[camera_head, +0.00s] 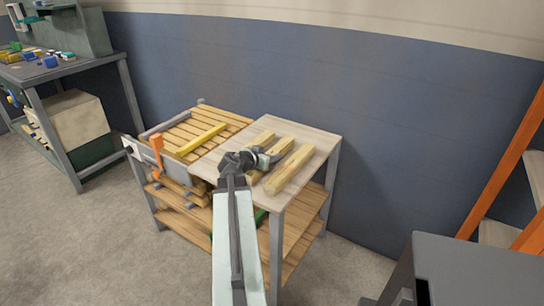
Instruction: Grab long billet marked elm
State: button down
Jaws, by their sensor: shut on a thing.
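Several pale wooden billets lie on the light tabletop (319,139) of a small workbench. The left billet (262,138) is partly hidden behind my gripper. The middle billet (282,147) runs under my gripper (263,162). The right billet (290,169) lies at the right, apart from the gripper, and looks the thickest. My gripper is shut on the middle billet, which appears to rest on the tabletop. The fingertips are small and partly hidden. No elm mark is readable on any billet.
A yellow strip (201,139) lies on the slatted left part (180,136) of the bench. An orange clamp (157,150) stands at its left edge. Wooden shelves lie below. A grey cabinet (470,268) is at front right, an orange-framed rack (505,160) behind it. Floor is clear at left.

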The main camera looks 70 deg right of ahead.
aim_at(271, 153)
notch_tip(271, 153, up, 10)
jog(key=p, duration=1)
jog(key=shift+r, duration=0.1)
